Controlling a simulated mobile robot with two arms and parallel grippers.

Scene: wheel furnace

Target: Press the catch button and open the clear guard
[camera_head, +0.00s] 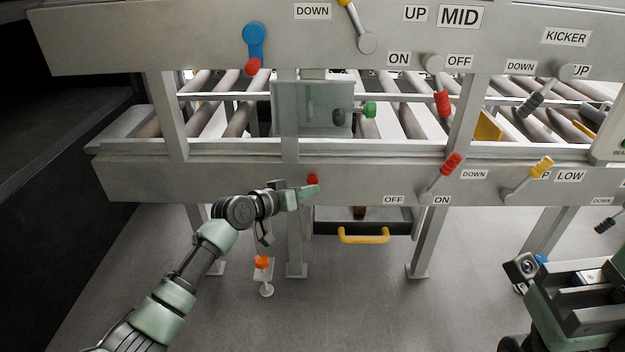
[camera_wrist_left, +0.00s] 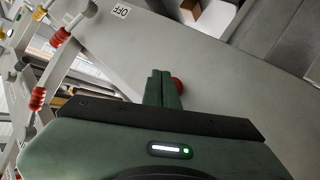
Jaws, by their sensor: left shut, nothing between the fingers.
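The clear guard (camera_head: 300,108) is a see-through panel in front of the rollers, and it looks closed. A dark handle and a green knob (camera_head: 370,109) show at its right side. A red button (camera_head: 313,180) sits on the lower grey beam below the guard; it also shows in the left wrist view (camera_wrist_left: 178,87), partly hidden behind the fingers. My left gripper (camera_head: 309,191) is shut and empty, with its tips at the red button; I cannot tell whether they touch it. My right gripper (camera_head: 590,290) is at the lower right, away from the guard, its fingertips unclear.
Levers with red grips (camera_head: 451,164) and yellow grips (camera_head: 542,167) stick out of the beam to the right. A drawer with a yellow handle (camera_head: 363,236) hangs below the beam. An orange-topped stand (camera_head: 262,263) is on the floor under my left arm.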

